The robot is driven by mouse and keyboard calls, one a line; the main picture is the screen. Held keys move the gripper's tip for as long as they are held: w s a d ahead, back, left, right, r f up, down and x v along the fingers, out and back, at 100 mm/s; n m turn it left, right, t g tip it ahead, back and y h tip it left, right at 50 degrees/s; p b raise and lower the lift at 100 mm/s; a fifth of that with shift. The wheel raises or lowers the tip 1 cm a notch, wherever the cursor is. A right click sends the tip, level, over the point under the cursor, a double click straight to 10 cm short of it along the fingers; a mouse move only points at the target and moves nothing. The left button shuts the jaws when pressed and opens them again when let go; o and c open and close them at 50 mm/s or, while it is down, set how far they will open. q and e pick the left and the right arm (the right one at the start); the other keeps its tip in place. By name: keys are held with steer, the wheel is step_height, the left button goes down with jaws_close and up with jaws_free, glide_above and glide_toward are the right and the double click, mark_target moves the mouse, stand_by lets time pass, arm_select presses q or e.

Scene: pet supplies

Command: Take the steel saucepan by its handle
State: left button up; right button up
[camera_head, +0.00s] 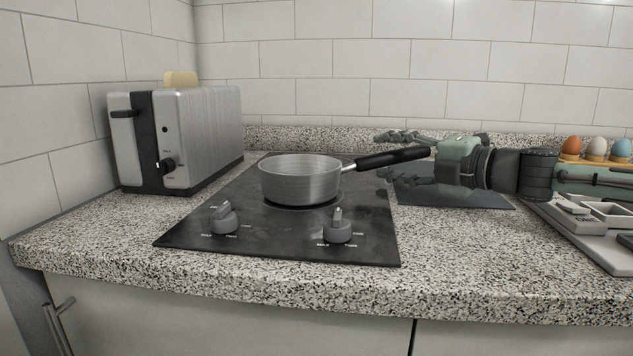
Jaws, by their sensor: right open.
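The steel saucepan (300,181) stands upright on the rear part of the black cooktop (290,231). Its black handle (393,158) points right and slightly up. My right gripper (393,155) comes in from the right, with its fingers spread open. One finger is above and behind the handle and the other is below it, so the handle's end lies between them in the picture. I cannot tell whether they touch it. My left gripper is not in view.
A steel toaster (212,135) with bread stands left of the cooktop. Two knobs (340,229) rise at the cooktop's front. A dark mat (470,196) lies under my right gripper. At right are a grey tray (590,243) and several eggs (571,146) in a holder. The tiled wall closes the back.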

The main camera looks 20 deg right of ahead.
steer(key=shift+c, duration=0.6)
jaws_close()
steer(key=shift+r, duration=0.1)
